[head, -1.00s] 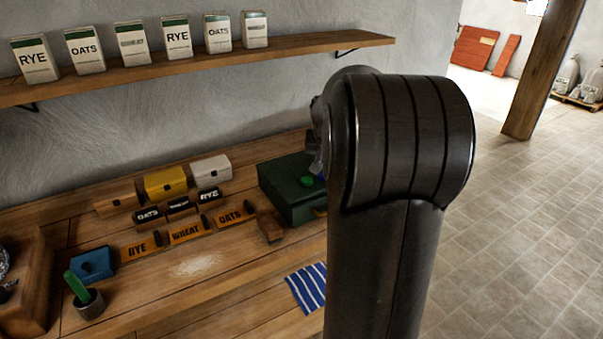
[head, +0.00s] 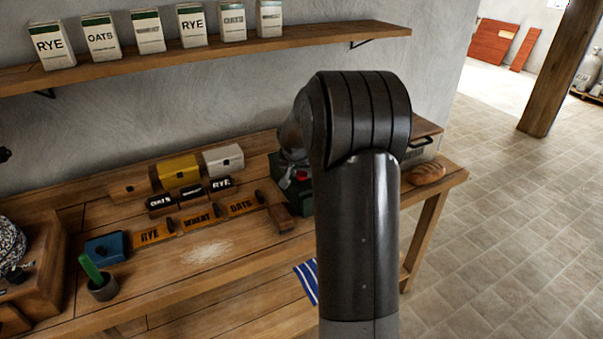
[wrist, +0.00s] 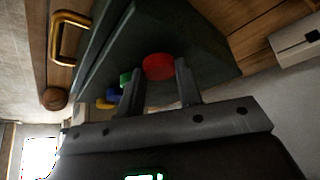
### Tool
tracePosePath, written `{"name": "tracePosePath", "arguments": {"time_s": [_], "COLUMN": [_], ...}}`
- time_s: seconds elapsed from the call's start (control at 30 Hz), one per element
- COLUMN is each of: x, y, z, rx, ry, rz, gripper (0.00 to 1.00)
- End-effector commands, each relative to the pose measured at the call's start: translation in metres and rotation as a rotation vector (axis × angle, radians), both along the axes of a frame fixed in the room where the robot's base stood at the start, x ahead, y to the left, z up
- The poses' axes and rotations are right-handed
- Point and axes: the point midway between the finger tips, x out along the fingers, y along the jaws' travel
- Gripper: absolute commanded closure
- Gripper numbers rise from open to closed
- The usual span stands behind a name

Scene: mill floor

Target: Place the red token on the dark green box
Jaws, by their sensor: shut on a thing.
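The red token (wrist: 158,67) is between the two fingertips of my gripper (wrist: 160,72) in the wrist view; the gripper is shut on it. Behind it is the top of the dark green box (wrist: 160,25). Whether the token touches the box cannot be told. In the head view the red token (head: 302,176) shows as a small red spot over the dark green box (head: 306,203), which stands against the wall, partly hidden by my arm. The fingers are mostly hidden there. Small green (wrist: 126,79) and blue (wrist: 113,95) pieces show beside the left finger.
White (head: 223,159), yellow (head: 179,171) and wooden (head: 130,186) boxes stand left of the green box, with labelled blocks before them. A shelf (head: 230,47) with several packets hangs above.

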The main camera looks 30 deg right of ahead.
Motion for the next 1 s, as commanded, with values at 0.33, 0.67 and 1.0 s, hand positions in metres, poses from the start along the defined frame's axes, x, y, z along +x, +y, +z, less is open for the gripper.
{"name": "tracePosePath", "arguments": {"time_s": [0.33, 0.67, 1.0], "x": [0.0, -0.0001, -0.0008], "y": [0.0, -0.0002, 0.0007], "z": [-0.0062, -0.0073, -0.0013], "rx": [-0.001, -0.001, -0.002], "ry": [-0.001, -0.001, -0.003], "rz": [0.001, 0.0, 0.001], "gripper": [0.89, 0.46, 0.46]}}
